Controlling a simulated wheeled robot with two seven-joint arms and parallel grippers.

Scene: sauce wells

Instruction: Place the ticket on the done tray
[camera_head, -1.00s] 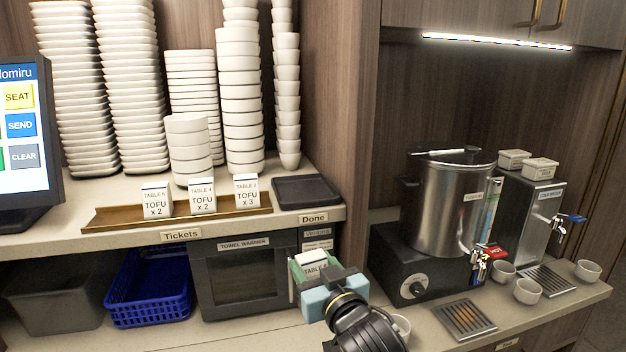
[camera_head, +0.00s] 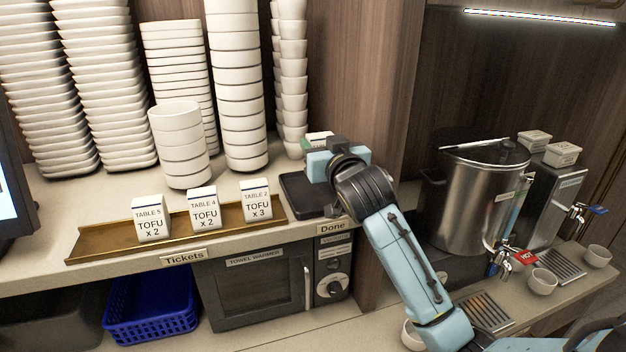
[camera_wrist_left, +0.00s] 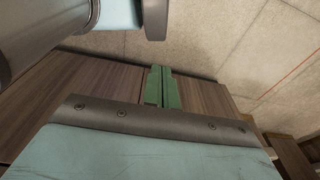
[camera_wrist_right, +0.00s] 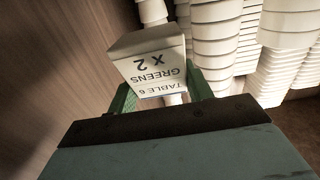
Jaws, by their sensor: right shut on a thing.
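The ticket is a white block reading "TABLE 6 GREENS x 2" in the right wrist view (camera_wrist_right: 150,62). My right gripper (camera_wrist_right: 160,88) is shut on it, with green fingers on both sides. In the head view the right gripper (camera_head: 318,142) is at the done tray's back right, seemingly above it; the ticket is mostly hidden behind the hand. The done tray (camera_head: 298,196) is a dark, shallow tray on the shelf above the "Done" label, partly covered by my arm. My left gripper (camera_wrist_left: 161,88) shows only in the left wrist view, its green fingers together and empty.
A brass ticket rail (camera_head: 110,238) holds three white tickets left of the tray. Stacked white bowls (camera_head: 238,90) and cups (camera_head: 292,75) stand behind. A wooden wall panel (camera_head: 375,90) rises right of the tray. A metal urn (camera_head: 475,200) stands farther right.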

